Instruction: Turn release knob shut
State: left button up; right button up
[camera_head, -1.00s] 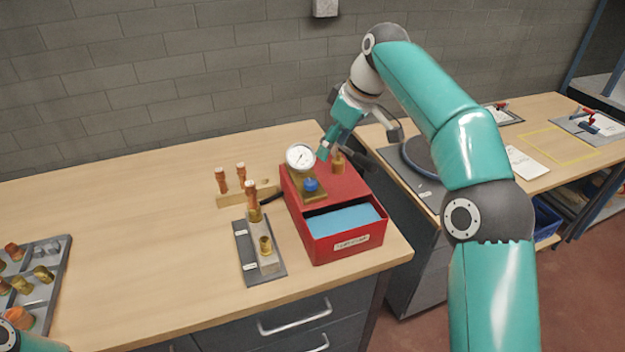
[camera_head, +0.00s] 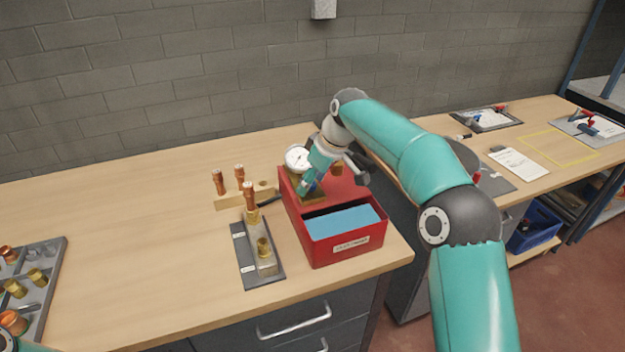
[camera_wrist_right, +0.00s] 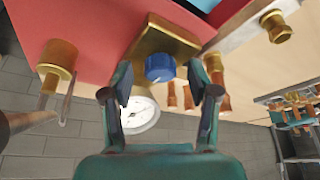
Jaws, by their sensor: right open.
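The blue knob (camera_wrist_right: 160,67) sits on a brass block (camera_wrist_right: 150,38) on top of the red box (camera_wrist_right: 90,25). In the head view the knob is mostly hidden behind my right gripper (camera_head: 306,188). My right gripper is open and points down at the knob. In the wrist view the knob shows in the gap between the two fingertips, with space on both sides. The round white gauge (camera_head: 298,159) stands just behind the knob and also shows in the wrist view (camera_wrist_right: 139,114). My left gripper is out of view.
A brass fitting (camera_wrist_right: 57,60) stands on the box beside the gripper. Left of the box are a grey plate (camera_head: 243,262) with brass and copper fittings and a wooden holder (camera_head: 232,202) with copper pieces. A parts tray (camera_head: 50,275) lies far left. Bench between is clear.

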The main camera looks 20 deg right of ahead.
grip_shut()
